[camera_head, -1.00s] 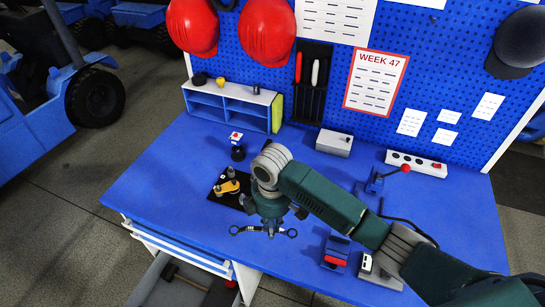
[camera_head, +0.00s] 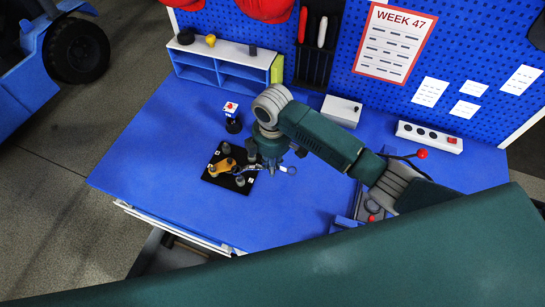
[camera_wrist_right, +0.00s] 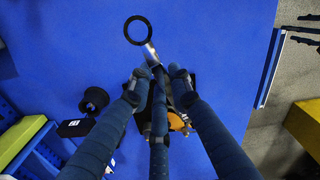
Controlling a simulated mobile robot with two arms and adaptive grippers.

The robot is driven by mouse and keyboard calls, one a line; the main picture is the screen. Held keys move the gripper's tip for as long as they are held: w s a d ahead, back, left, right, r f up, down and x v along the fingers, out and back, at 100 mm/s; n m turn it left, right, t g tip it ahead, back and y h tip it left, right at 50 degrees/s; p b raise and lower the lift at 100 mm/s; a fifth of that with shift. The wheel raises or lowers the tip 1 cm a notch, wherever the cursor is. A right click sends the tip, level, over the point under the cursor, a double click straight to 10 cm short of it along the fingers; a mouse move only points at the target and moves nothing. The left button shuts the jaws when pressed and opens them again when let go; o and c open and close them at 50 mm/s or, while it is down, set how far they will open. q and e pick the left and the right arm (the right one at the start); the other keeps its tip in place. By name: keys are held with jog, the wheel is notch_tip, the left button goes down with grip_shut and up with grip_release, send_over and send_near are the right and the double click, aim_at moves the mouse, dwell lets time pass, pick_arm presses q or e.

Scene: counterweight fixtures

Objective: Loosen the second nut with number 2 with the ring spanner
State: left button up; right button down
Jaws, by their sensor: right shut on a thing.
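The ring spanner (camera_head: 288,170) is a dark-grey tool held by my right gripper (camera_head: 270,166). In the right wrist view, a black ring and part of the grey shaft of the spanner (camera_wrist_right: 149,54) show beyond the fingers (camera_wrist_right: 155,75). The plate bears an orange-yellow part (camera_head: 218,166) and several grey round pieces. Small white labels are on the plate, but their numbers are too small to read. Whether the far ring is around a nut I cannot tell.
A blue shelf (camera_head: 222,68), a grey box (camera_head: 341,110) and a socket strip (camera_head: 430,136) stand at the back. A large green arm part of mine covers the bottom.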

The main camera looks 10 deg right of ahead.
pick_arm(q)
jog(key=shift+w, duration=0.3)
pick_arm(e)
jog(key=shift+w+d+f, duration=0.1)
jog(key=shift+w+f, duration=0.05)
jog(key=shift+f, duration=0.7)
jog(key=shift+w+f, duration=0.1)
jog(key=shift+f, duration=0.7)
pick_arm(q)
jog(key=shift+d, duration=0.1)
pick_arm(e)
jog(key=shift+w+d, duration=0.15)
pick_arm(q)
jog(key=shift+f+b, duration=0.7)
pick_arm(e)
jog(key=shift+f, duration=1.75)
pick_arm(q)
jog(key=shift+f, duration=0.1)
pick_arm(e)
jog(key=shift+w, duration=0.1)
pick_arm(q)
jog(key=shift+f+b, duration=0.45)
jog(key=shift+b, duration=0.05)
pick_arm(e)
jog(key=shift+w+n, duration=1.1)
jog(key=shift+n, duration=0.1)
jog(key=shift+d, duration=0.1)
